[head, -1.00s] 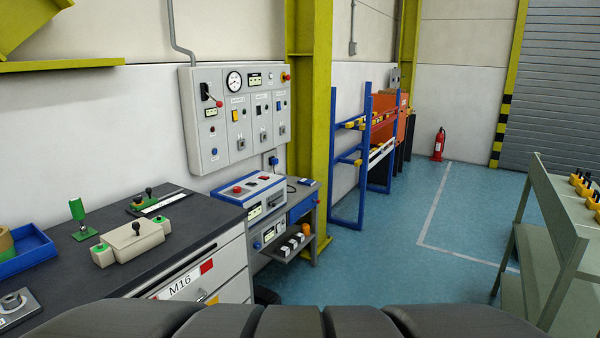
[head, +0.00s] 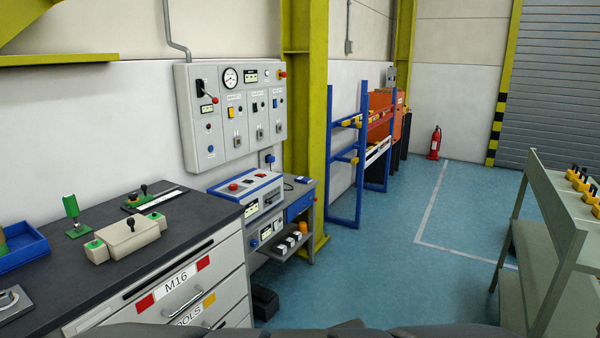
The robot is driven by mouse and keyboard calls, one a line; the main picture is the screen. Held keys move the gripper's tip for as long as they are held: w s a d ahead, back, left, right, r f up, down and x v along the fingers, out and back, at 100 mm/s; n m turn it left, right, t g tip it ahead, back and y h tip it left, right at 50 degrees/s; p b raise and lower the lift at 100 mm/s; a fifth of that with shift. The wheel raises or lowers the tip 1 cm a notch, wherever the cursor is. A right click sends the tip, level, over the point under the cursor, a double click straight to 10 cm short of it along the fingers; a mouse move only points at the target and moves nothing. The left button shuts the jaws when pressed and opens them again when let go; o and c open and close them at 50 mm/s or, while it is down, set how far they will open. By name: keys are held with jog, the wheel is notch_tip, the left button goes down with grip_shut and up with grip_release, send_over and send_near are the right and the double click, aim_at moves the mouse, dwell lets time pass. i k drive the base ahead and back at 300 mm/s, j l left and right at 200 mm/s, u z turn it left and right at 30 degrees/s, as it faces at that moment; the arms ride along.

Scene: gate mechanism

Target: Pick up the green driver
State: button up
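A green upright tool (head: 72,212), which looks like the green driver, stands on a small green base (head: 80,231) on the dark bench top (head: 130,262) at the left. It stands behind and to the left of a beige box (head: 128,237) with green ends and a black knob. My gripper does not show in the head view. Only dark parts of my own body show along the bottom edge.
A blue tray (head: 24,250) lies left of the green tool, and a metal fixture (head: 10,300) sits in front of it. A control panel (head: 232,115) hangs on the wall. A grey-green rack (head: 560,235) stands at the right. The blue floor (head: 395,270) between is clear.

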aim_at(70, 201)
jog(key=u, duration=1.5)
